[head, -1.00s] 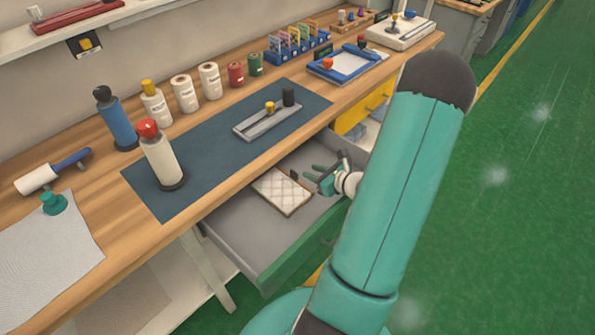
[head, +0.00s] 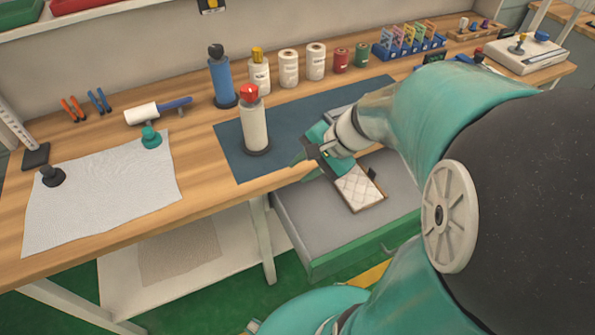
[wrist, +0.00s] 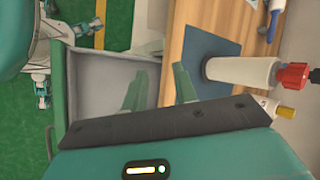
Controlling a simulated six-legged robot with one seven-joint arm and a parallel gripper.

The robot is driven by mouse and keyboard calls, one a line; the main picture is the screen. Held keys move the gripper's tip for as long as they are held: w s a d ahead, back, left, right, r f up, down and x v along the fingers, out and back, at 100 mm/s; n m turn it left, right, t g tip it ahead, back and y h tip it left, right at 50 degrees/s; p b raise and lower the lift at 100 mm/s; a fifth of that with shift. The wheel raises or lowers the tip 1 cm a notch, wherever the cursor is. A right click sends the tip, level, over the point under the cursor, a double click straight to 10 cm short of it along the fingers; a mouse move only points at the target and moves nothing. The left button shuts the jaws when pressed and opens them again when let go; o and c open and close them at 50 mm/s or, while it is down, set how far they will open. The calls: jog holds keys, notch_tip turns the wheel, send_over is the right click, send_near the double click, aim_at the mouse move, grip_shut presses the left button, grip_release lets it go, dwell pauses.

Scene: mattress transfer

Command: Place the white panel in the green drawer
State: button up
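The white quilted panel (head: 360,188) with a brown edge lies flat inside the pulled-out green drawer (head: 350,252), toward its rear. The drawer's grey floor is bare around it, and its rear part is hidden by my arm. My gripper (head: 308,152) is above the bench's front edge, left of the panel and apart from it. In the wrist view, my gripper's two teal fingers (wrist: 158,90) stand apart with nothing between them. The drawer (wrist: 100,88) shows there left of the fingers.
A white bottle with a red cap (head: 254,128) stands close to my gripper on the dark blue mat (head: 230,150). A blue bottle (head: 221,80) and white rolls stand behind. A white cloth (head: 100,195) lies at left. Open green floor (head: 205,300) is below the bench.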

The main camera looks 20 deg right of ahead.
jog(key=s+a+r+n+t+h, duration=0.1)
jog(key=s+a+r+n+h, duration=0.4)
jog(key=s+r+n, duration=0.3)
notch_tip(320, 180, up, 2)
jog(key=n, duration=0.4)
jog(key=shift+s+a+r+h, duration=0.2)
jog(key=shift+s+a+h, duration=0.1)
jog(key=shift+h, duration=0.1)
jog(key=shift+d, duration=0.15)
